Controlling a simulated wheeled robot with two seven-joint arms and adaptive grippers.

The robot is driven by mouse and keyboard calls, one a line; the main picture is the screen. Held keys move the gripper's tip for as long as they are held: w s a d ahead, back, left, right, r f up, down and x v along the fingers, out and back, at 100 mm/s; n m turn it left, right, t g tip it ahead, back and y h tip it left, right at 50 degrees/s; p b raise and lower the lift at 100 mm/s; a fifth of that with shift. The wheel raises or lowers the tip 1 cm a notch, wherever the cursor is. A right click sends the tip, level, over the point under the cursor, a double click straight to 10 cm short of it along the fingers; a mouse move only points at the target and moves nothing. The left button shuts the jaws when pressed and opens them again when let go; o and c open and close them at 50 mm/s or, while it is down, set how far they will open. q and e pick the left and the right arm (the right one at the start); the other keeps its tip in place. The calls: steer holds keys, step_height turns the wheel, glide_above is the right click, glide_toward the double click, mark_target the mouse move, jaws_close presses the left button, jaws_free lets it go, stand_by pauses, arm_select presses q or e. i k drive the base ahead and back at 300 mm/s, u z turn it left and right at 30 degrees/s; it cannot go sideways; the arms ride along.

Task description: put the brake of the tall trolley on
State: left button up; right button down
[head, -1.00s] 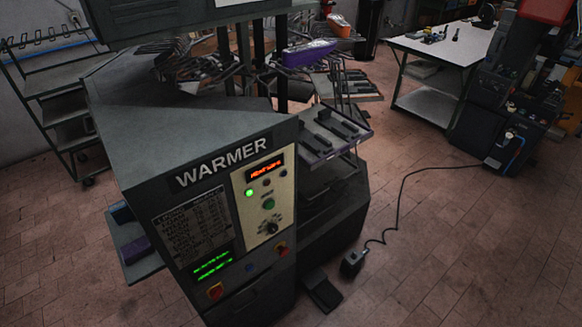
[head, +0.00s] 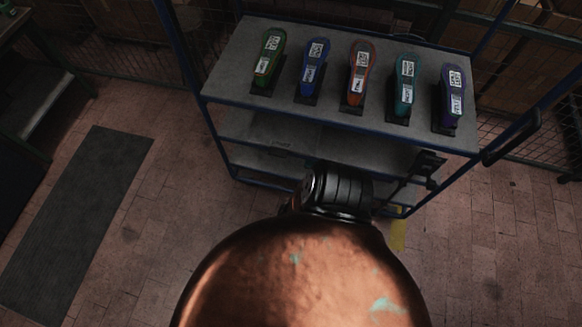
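A blue-framed trolley (head: 228,90) with several grey shelves stands ahead in the head view. Its top shelf carries several coloured shoe-shaped pieces. No brake can be made out; the lower right part of the trolley is partly hidden by my arm. My copper-coloured arm, apparently the right one, rises from the bottom middle. Its dark end, which seems to be my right gripper (head: 430,168), overlaps the trolley's lower right side in the picture. Whether it touches the trolley, and whether its fingers are open, I cannot tell. My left gripper does not show.
A black handle (head: 512,138) sticks out at the trolley's right. A wire-mesh fence (head: 110,85) and cardboard boxes (head: 535,58) are behind. A dark mat (head: 78,225) lies on the left. A yellow patch (head: 398,236) shows below the trolley's right end. Brick floor at right is clear.

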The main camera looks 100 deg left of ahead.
mark_target(430, 184)
steer(key=u, duration=3.1)
